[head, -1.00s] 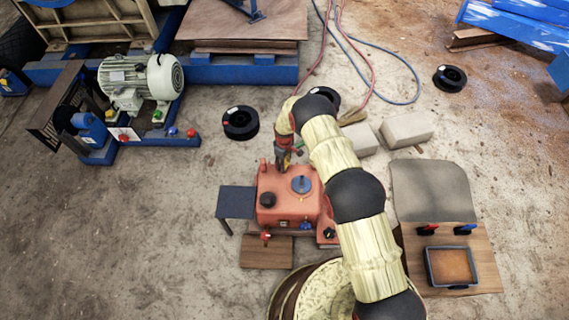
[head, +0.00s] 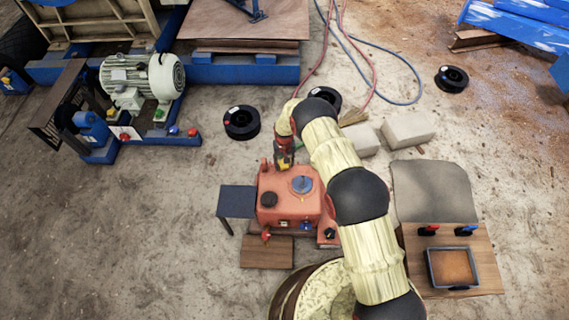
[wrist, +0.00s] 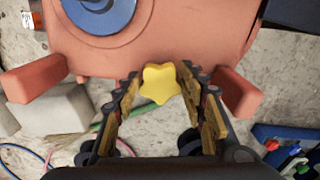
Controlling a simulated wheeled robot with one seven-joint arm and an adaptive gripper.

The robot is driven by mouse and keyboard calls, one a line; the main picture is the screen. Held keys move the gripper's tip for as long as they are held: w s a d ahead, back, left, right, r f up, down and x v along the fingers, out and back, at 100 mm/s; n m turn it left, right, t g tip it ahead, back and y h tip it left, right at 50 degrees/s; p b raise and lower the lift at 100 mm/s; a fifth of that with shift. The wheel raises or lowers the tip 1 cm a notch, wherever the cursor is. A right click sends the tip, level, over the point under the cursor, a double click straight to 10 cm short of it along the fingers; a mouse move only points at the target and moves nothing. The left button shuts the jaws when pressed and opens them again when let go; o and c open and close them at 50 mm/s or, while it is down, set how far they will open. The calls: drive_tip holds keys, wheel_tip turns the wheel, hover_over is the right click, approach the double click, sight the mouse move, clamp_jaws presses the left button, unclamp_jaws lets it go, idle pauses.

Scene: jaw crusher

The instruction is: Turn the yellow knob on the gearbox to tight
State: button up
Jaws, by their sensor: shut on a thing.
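The orange-red gearbox (head: 268,182) stands on the floor in the middle of the head view. It also fills the upper part of the wrist view (wrist: 200,40). The yellow knob (wrist: 160,88) is star-shaped and sits at the gearbox's edge in the wrist view. My gripper (wrist: 160,76) has one finger on each side of the knob and is shut on it. In the head view my gripper (head: 284,160) is at the far side of the gearbox and hides the knob. I cannot read any tight mark.
A blue round cap (head: 302,184) and a black cap (head: 269,200) are on the gearbox top. A dark plate (head: 237,201) stands at its left. Black spools (head: 241,122) and grey blocks (head: 408,129) lie beyond. A tray (head: 450,268) is at right.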

sight(284, 165)
drive_tip(key=shift+a+m, duration=0.1)
drive_tip(key=shift+m, duration=0.5)
drive_tip(key=o, duration=1.2)
drive_tip(key=shift+c, duration=0.2)
drive_tip(key=shift+r, duration=0.1)
wheel_tip(284, 165, up, 12)
